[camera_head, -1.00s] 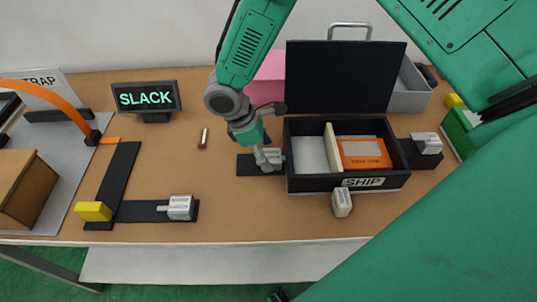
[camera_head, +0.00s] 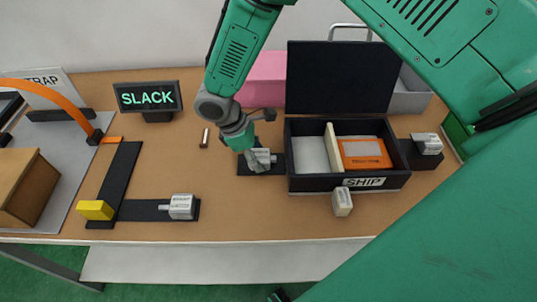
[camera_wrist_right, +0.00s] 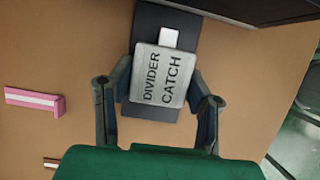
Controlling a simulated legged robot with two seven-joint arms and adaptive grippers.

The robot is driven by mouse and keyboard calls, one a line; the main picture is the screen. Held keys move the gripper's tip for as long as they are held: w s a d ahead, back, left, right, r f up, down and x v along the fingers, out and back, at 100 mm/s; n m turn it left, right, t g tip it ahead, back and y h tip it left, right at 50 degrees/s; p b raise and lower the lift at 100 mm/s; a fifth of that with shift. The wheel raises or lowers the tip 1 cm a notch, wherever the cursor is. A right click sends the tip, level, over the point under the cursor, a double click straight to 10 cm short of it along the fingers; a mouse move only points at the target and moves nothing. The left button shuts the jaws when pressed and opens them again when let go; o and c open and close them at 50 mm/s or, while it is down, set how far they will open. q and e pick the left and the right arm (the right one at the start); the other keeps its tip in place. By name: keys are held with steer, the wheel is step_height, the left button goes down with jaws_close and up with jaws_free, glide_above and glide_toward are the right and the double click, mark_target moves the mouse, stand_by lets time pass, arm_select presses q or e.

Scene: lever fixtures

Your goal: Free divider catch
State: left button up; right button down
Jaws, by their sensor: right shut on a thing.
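The divider catch (camera_wrist_right: 163,78) is a pale grey block lettered DIVIDER CATCH, with a light tongue at its far end, on a black base plate (camera_wrist_right: 160,20). In the head view the catch (camera_head: 262,156) is left of the black SHIP box (camera_head: 300,184), with dark plate (camera_head: 278,166) visible between them. My right gripper (camera_head: 257,162) is shut on the catch, one finger on each side in the wrist view (camera_wrist_right: 158,90). The cream divider (camera_head: 332,149) stands upright in the box, beside an orange package (camera_head: 364,154). My left gripper is not visible.
Another grey catch (camera_head: 181,206) lies on a black rail with a yellow block (camera_head: 96,210) at front left. More grey blocks sit at the box's front (camera_head: 342,201) and right side (camera_head: 428,144). A SLACK sign (camera_head: 147,96) stands behind.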

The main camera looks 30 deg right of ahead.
steer(key=shift+w+a+r, duration=0.1)
steer(key=shift+w+a, duration=0.7)
steer(key=shift+a, duration=0.3)
steer(key=shift+d, duration=0.1)
steer(key=c, duration=0.9)
jaws_free()
steer(key=shift+o, duration=0.6)
steer(key=shift+a, duration=0.2)
